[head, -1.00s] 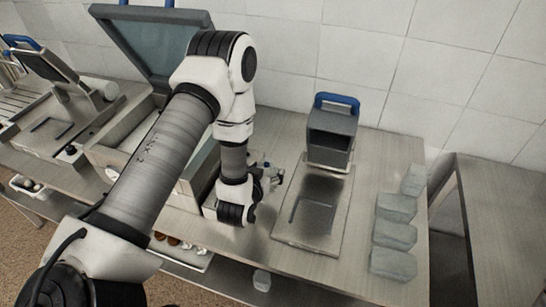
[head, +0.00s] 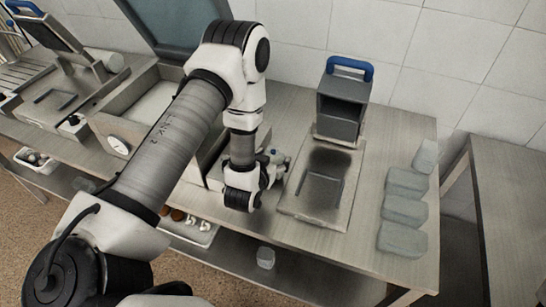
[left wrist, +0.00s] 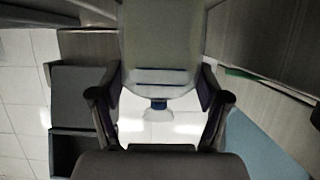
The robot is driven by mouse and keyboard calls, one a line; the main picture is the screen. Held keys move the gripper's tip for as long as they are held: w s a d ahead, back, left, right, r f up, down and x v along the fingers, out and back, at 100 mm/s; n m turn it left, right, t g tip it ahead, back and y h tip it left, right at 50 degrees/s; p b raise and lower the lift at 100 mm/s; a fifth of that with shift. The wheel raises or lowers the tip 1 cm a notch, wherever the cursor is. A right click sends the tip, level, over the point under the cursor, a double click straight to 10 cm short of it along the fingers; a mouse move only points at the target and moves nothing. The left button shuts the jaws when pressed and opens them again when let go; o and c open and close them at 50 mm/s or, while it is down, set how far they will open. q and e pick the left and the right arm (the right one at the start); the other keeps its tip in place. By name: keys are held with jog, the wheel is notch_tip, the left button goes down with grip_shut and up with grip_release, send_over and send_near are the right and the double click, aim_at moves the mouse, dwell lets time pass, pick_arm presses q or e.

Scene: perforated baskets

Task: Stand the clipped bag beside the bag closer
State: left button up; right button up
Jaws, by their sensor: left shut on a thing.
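My left gripper (head: 268,172) reaches down beside the bag closer, over the table to the left of its base plate; its arm hides much of it in the head view. In the left wrist view, its two fingers (left wrist: 160,100) are shut on a pale, smooth bag (left wrist: 160,45), with a small blue piece at its near end. In the head view the bag is mostly hidden by the wrist. The bag closer (head: 342,105) is a grey box with a blue handle, behind a metal plate (head: 300,208). My right gripper is not in view.
A metal bin with a raised blue-grey lid (head: 170,25) is behind my left arm. A lower shelf holds a white tray (head: 190,228). A second table (head: 500,190) stands at the right.

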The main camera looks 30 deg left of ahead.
pick_arm(q)
jog(key=shift+f+b, duration=0.55)
jog(key=shift+f, duration=0.1)
jog(key=o, duration=1.3)
jog(key=shift+o, duration=0.2)
jog(key=shift+r, duration=0.1)
jog(key=shift+s, duration=0.1)
jog(key=v, duration=0.7)
jog(key=shift+s+d, duration=0.1)
jog(key=shift+s, duration=0.05)
